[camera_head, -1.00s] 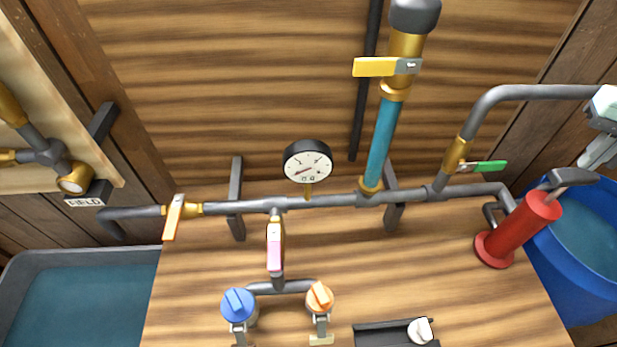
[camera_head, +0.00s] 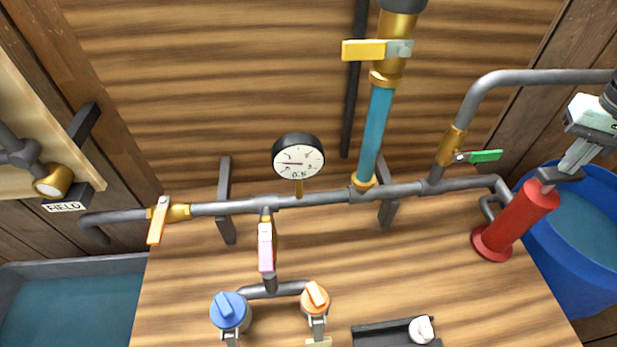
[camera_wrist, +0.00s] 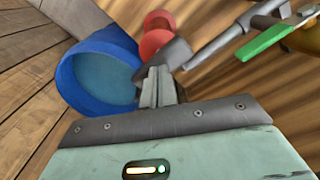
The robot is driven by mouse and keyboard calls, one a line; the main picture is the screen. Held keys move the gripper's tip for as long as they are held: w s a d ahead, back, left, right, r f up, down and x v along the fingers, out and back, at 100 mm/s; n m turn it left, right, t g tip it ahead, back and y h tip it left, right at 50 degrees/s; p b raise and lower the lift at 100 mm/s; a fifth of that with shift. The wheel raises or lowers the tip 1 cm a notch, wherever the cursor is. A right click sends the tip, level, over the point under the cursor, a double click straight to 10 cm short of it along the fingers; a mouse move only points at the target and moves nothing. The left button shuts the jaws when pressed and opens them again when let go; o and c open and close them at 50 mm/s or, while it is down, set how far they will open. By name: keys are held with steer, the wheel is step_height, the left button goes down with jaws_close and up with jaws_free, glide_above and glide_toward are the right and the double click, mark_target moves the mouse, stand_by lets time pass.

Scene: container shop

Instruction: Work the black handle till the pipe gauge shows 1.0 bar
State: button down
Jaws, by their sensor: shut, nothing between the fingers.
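The red hand pump (camera_head: 515,222) stands at the right of the bench, with its black handle (camera_head: 560,175) at the top, low against the cylinder. My gripper (camera_head: 569,166) is shut and empty, with its fingertips at the handle, seemingly pressing on it from above. In the wrist view the shut fingers (camera_wrist: 160,78) are beside the dark handle (camera_wrist: 178,54), with the red pump (camera_wrist: 154,42) behind. The round pipe gauge (camera_head: 299,161) sits on the grey pipe; its needle points left and its small readout looks like 0.5.
A blue water tub (camera_head: 580,262) stands right of the pump. A green-handled valve (camera_head: 485,156), yellow-handled valve (camera_head: 364,50), orange-handled valve (camera_head: 157,222) and pink-handled valve (camera_head: 265,248) sit on the pipes. Blue (camera_head: 230,311) and orange (camera_head: 315,298) knobs are at the front.

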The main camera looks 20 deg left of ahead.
steer(key=shift+s+f+b, duration=0.1)
steer(key=shift+f+b, duration=0.25)
steer(key=shift+f, duration=0.45)
step_height(320, 180, up, 6)
steer(key=p, duration=0.5)
steer(key=shift+r, duration=0.15)
steer(key=shift+f, duration=0.2)
stand_by(0.4)
steer(key=shift+f+b, duration=1.95)
steer(key=shift+f, duration=1.1)
step_height(320, 180, up, 7)
steer(key=p, duration=0.5)
steer(key=shift+f+p, duration=0.2)
steer(key=shift+p, duration=0.1)
steer(key=shift+f, duration=0.1)
